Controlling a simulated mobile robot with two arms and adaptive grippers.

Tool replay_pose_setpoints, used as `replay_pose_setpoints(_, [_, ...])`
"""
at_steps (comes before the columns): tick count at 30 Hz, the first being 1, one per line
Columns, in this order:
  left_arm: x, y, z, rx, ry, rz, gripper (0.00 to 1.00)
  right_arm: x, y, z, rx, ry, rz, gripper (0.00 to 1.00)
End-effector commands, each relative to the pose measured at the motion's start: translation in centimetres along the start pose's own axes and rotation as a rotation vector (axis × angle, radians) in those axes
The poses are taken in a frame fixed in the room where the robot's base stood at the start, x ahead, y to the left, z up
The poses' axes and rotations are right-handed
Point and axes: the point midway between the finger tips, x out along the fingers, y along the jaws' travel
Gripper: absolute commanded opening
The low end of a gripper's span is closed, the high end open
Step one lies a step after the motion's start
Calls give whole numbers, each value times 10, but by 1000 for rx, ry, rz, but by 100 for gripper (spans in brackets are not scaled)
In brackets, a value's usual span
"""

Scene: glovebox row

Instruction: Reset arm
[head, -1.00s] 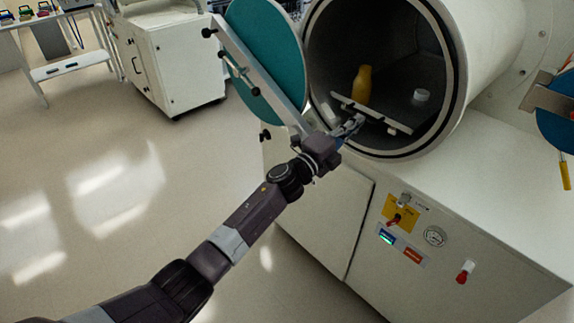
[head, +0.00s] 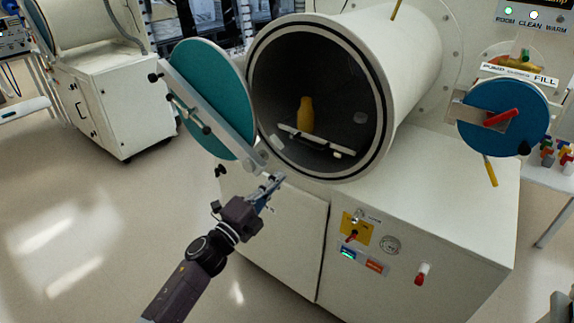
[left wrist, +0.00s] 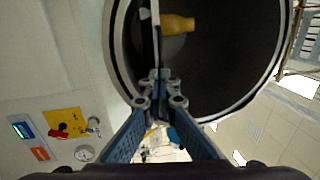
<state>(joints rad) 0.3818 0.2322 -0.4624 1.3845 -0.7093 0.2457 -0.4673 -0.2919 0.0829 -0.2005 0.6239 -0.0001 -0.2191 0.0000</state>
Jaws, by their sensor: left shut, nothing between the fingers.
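My left gripper (head: 274,182) is shut and empty, outside the round chamber mouth, below the lower left of its rim. It also shows in the left wrist view (left wrist: 161,80), its fingers pointing at the opening. The open chamber (head: 381,150) holds a white tray bar (head: 318,140) and a yellow bottle (head: 306,115) standing upright by it. The bottle also shows in the left wrist view (left wrist: 178,24). A small pale round item (head: 360,118) is at the chamber's right side. My right gripper is not in view.
The teal chamber door (head: 212,92) stands open to the left, close above my left arm. Below is a white cabinet with a red-handled valve (head: 422,272) and a gauge (head: 390,245). A blue round door (head: 505,108) is at right. The floor at left is clear.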

Motion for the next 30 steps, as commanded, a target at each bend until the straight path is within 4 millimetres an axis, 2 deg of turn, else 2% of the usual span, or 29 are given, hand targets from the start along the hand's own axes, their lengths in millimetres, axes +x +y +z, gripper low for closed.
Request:
replay_pose_setpoints(3, [-10,0,0,0,0,0,0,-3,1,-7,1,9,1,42])
replay_pose_setpoints(8, [-16,2,0,-3,-2,3,0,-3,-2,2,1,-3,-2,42])
replay_pose_setpoints(11, [-21,19,6,-41,-26,28,0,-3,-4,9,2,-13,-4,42])
replay_pose_setpoints(14, [-38,60,17,-135,-86,91,0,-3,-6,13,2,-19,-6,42])
replay_pose_setpoints(17, [-68,119,32,-271,-180,179,0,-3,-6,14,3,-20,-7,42])
replay_pose_setpoints(18, [-82,144,36,-328,-221,216,0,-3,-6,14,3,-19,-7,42])
replay_pose_setpoints(20, [-106,181,40,-412,-285,270,0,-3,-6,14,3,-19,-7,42])
replay_pose_setpoints(24, [-170,261,42,-590,-436,390,0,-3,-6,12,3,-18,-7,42])
replay_pose_setpoints(26, [-200,292,40,-662,-502,438,0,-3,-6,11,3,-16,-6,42])
replay_pose_setpoints(30, [-276,359,25,-820,-661,547,0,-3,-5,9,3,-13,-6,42])
